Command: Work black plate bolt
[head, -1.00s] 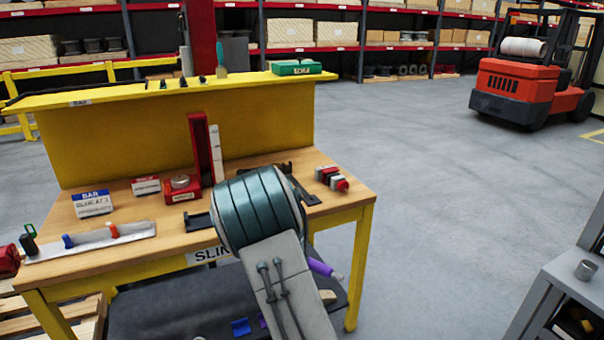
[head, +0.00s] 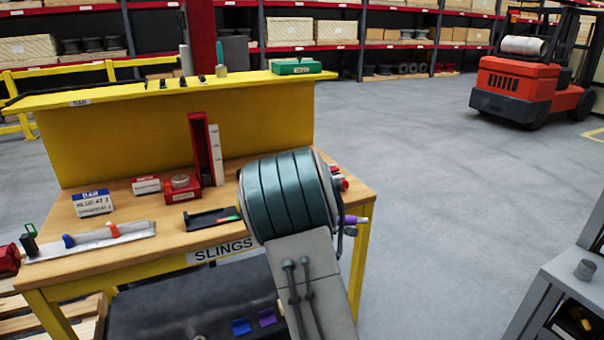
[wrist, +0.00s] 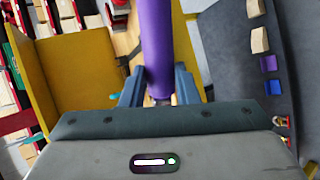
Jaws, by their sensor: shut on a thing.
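In the wrist view my gripper (wrist: 160,90) is shut on a long purple rod-like tool (wrist: 157,45), which runs away from the camera. In the head view the tool's purple end (head: 356,220) shows just right of my arm, by the bench's right front corner; my arm hides the jaws. A black plate (head: 205,218) lies on the bench top left of my arm, with small green and red marks at its right end. I cannot make out a bolt on it.
The wooden bench top (head: 130,212) has a yellow back panel (head: 120,150). A red upright stand (head: 200,150), red block (head: 182,188) and grey rail (head: 95,240) stand on it. Blue and purple blocks lie on the dark lower shelf (head: 170,300). A grey cabinet (head: 575,275) is at right.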

